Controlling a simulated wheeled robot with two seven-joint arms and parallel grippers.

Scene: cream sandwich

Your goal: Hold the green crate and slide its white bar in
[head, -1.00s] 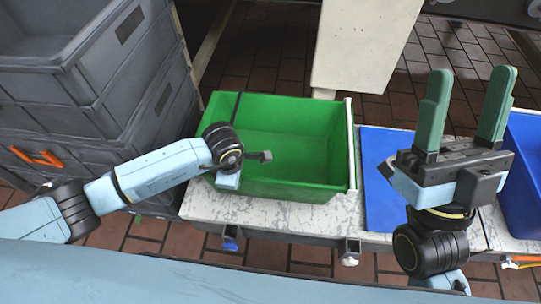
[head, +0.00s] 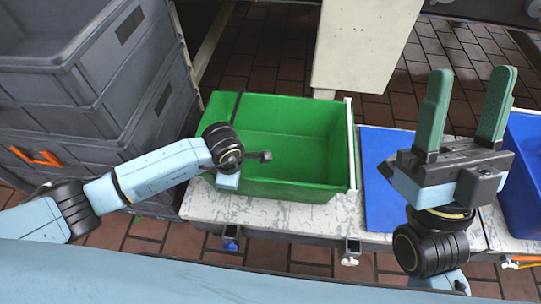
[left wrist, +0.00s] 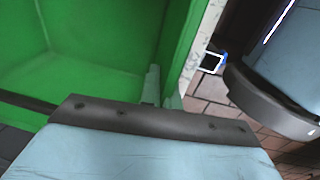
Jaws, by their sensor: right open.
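The green crate (head: 280,145) stands open side up on a speckled white table. The white bar (head: 351,145) runs along the crate's right rim; whether it is fully seated I cannot tell. My left gripper (head: 230,180) is at the crate's left front corner, with its fingers mostly hidden by the wrist. In the left wrist view a pale finger (left wrist: 151,86) shows against the crate's green wall (left wrist: 180,35); its grip is unclear. My right gripper (head: 466,112) is open and empty, fingers pointing up, to the right of the crate and bar.
A blue mat (head: 385,180) lies right of the crate, and a blue bin (head: 527,165) stands at the far right. Grey stacked crates (head: 95,90) stand close on the left. A pale post (head: 362,45) rises behind the table (head: 290,213). A dark strip crosses the green crate's left side.

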